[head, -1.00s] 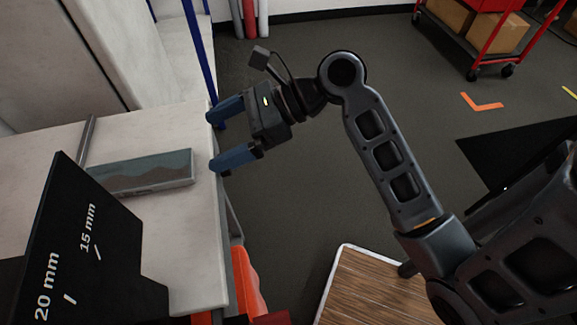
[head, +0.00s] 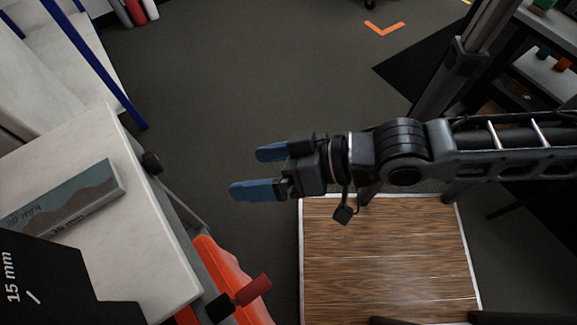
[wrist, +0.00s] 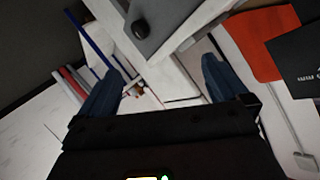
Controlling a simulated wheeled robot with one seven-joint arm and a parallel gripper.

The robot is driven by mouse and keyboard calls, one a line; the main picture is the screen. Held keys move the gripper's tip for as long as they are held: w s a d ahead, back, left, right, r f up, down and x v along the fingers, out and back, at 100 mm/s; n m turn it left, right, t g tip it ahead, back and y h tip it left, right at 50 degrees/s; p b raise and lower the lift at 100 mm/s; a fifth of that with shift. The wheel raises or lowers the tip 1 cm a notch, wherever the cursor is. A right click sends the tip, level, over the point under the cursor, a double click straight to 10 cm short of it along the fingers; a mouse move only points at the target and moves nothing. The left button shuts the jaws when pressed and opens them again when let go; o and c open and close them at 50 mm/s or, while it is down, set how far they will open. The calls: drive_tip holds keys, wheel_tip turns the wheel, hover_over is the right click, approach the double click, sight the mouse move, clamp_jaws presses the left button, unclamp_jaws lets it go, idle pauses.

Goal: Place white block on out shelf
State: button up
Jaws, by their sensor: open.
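My gripper (head: 248,172) is open with nothing between its blue fingers. It is over the dark floor, to the right of a white-topped table (head: 150,262). In the wrist view my gripper's fingers (wrist: 162,74) are spread apart, pointing past the table's edge. No plain white block can be made out in either view. A grey block (head: 75,199) with a mountain-like pattern and "mm" lettering lies on the table, apart from my gripper. A pale shelf-like surface with blue posts (head: 75,62) is at the upper left; I cannot tell if it is the out shelf.
A black board marked "15 mm" (head: 45,285) stands at the table's front left. An orange object (head: 232,270) is by the table's right side. A wood-topped surface (head: 385,255) is below my arm. Shelving (head: 545,68) is at the upper right. Open floor lies between.

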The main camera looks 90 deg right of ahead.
drive_tip(key=s+a+r+n+t+y, duration=0.1)
drive_tip(key=s+a+r+n, duration=0.1)
drive_tip(key=s+r+n, duration=0.2)
drive_tip(key=n, duration=0.3)
drive_tip(key=shift+s+a+r+t, duration=0.15)
drive_tip(key=shift+a+r+t, duration=0.15)
drive_tip(key=shift+a+r, duration=0.1)
idle(0.6)
